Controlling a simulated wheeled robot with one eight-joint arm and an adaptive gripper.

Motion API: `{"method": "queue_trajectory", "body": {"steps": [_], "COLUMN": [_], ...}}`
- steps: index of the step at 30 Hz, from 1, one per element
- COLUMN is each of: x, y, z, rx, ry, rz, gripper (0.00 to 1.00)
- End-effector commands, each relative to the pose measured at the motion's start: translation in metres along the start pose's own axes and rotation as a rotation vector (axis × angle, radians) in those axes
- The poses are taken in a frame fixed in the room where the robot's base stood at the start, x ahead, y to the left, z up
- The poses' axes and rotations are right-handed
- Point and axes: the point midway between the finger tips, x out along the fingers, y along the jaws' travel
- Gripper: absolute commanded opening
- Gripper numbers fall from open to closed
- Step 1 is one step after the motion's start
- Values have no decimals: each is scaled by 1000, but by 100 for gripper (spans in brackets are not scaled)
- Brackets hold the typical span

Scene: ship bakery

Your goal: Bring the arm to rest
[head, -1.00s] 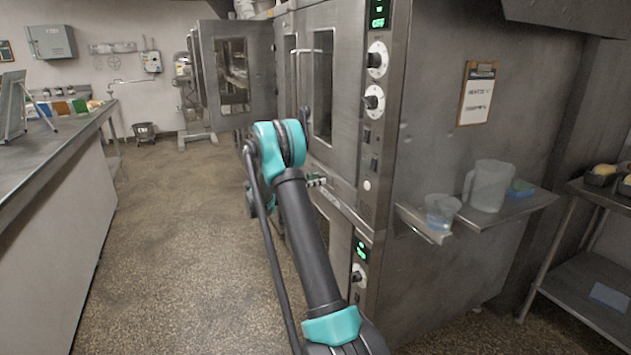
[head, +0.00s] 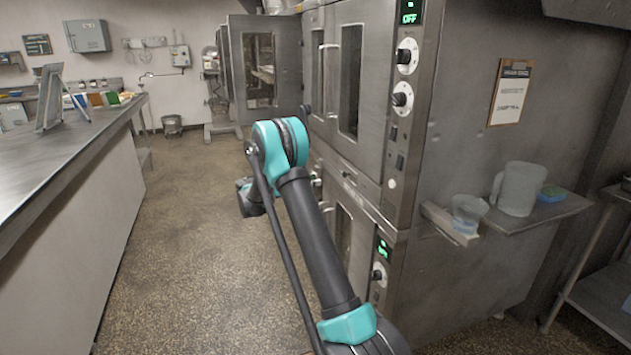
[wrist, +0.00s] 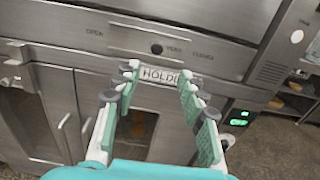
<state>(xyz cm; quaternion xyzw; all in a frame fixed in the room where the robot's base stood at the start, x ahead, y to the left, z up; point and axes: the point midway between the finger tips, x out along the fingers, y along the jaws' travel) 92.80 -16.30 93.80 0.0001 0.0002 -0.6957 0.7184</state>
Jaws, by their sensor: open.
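My arm reaches forward from the bottom of the head view, bent at a teal joint in front of the stacked steel oven (head: 400,190). My gripper shows in the wrist view (wrist: 158,85) with its two teal-and-grey fingers spread apart and nothing between them. Beyond the fingers are the oven front, a vent slider panel and a label reading "HOLD" (wrist: 165,76). I cannot tell how far the fingertips are from the oven. In the head view the gripper itself is mostly hidden behind the arm joint.
A steel counter (head: 60,140) runs along the left. A side shelf holds a clear cup (head: 467,213) and a pitcher (head: 519,188). A clipboard (head: 510,92) hangs on the oven's side. A rack (head: 600,300) stands at right. The aisle floor (head: 190,230) is clear.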

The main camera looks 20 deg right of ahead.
Motion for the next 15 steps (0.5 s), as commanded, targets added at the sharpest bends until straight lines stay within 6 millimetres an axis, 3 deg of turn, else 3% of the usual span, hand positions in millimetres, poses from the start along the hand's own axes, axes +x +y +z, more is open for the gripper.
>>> {"method": "queue_trajectory", "body": {"steps": [8, 11, 15], "x": [2, 7, 18], "y": [-2, -11, -37], "z": [1, 3, 6], "rx": [9, 45, 155], "ry": [10, 53, 177], "rz": [2, 10, 21], "gripper": [41, 41, 41]}}
